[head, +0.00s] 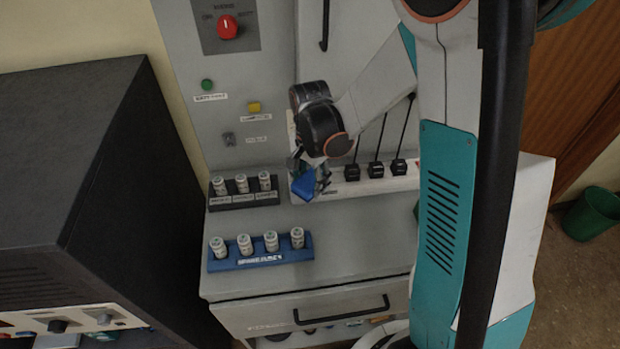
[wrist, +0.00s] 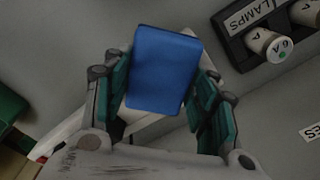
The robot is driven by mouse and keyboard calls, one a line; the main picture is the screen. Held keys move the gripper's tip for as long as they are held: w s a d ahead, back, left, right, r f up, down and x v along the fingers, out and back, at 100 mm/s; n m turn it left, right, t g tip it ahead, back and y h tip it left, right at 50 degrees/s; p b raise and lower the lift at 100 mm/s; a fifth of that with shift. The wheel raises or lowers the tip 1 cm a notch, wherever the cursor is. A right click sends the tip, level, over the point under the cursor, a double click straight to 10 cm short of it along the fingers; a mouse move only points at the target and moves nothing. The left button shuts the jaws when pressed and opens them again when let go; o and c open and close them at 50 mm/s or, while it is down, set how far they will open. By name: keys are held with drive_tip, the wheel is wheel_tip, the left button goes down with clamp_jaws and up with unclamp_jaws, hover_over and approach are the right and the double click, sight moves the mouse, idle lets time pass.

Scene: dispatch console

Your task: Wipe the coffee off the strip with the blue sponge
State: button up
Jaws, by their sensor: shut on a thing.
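My gripper (head: 311,176) is shut on the blue sponge (head: 304,189), which also shows between the teal fingers in the wrist view (wrist: 163,68). The white strip (head: 345,188) runs along the back of the console top, with several black plugs and cords. The sponge is at the strip's left end and covers part of it from view. I cannot tell whether it touches the strip. In the wrist view part of the strip (wrist: 72,128) shows below and left of the sponge. I cannot make out any coffee on the visible parts.
A black rack (head: 245,199) of labelled cylinders stands left of the sponge; its LAMPS label shows in the wrist view (wrist: 249,14). A blue rack (head: 262,261) of similar cylinders stands in front. The grey console top (head: 355,245) is clear to the right. My arm hides the strip's right end.

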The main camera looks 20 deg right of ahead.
drive_tip(key=shift+f+b, duration=0.5)
drive_tip(key=shift+f, duration=0.15)
drive_tip(key=shift+w, duration=0.1)
